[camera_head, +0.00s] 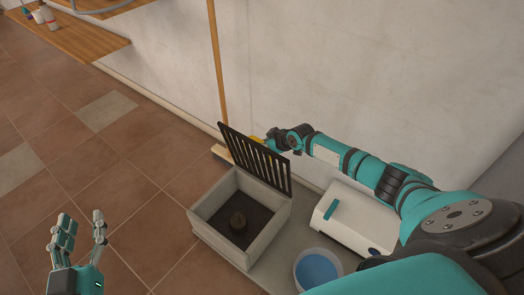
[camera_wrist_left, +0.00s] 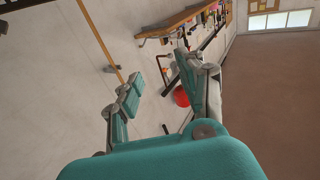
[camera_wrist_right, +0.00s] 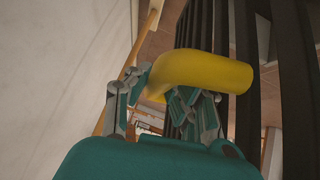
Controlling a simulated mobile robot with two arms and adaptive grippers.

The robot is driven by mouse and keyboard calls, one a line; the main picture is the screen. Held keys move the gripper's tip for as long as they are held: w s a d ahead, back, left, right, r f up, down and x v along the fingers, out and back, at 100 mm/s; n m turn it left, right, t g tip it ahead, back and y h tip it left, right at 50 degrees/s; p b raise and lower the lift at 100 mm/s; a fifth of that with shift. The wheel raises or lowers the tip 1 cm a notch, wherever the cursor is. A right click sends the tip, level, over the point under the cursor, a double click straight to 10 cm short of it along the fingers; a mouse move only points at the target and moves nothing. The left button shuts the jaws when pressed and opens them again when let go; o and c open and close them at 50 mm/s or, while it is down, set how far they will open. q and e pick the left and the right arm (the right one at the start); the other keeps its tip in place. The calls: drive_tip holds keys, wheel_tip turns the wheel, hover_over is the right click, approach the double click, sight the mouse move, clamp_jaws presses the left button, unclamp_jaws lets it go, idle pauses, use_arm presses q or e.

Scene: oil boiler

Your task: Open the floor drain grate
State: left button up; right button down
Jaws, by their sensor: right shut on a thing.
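The black slatted grate (camera_head: 256,160) stands raised and tilted up along the back edge of a pale square drain box (camera_head: 268,236). The handle is mostly hidden in the head view. In the right wrist view, the fingers wrap around the handle beside the dark grate bars (camera_wrist_right: 245,70). My left gripper (camera_head: 82,222) is open and empty above the tiled floor at lower left.
A white box-shaped unit (camera_head: 350,213) and a white bucket with blue contents (camera_head: 318,270) stand right of the drain. A wooden pole (camera_head: 217,70) leans on the wall behind. Wooden shelves (camera_head: 75,38) are at upper left. The tiled floor left is clear.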

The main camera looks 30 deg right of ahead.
use_arm(q)
wheel_tip(320, 180, up, 9)
drive_tip(key=s+t+h+b, duration=0.1)
drive_tip(key=s+t+h, duration=0.1)
drive_tip(key=t, duration=0.3)
drive_tip(key=shift+s+d+f+t+b, duration=0.2)
drive_tip(key=shift+d+t+b, duration=0.1)
drive_tip(key=shift+t+b, duration=0.1)
use_arm(e)
drive_tip(key=shift+w+d+r, duration=0.2)
drive_tip(key=shift+w+d, duration=0.15)
drive_tip(key=shift+d, duration=0.25)
drive_tip(key=c, duration=1.5)
unclamp_jaws()
drive_tip(key=shift+o, duration=0.2)
drive_tip(key=shift+s, duration=0.1)
drive_tip(key=shift+f, duration=0.1)
drive_tip(key=shift+s, duration=0.1)
drive_tip(key=v, duration=1.2)
drive_tip(key=shift+w, duration=0.2)
drive_tip(key=shift+d, duration=0.1)
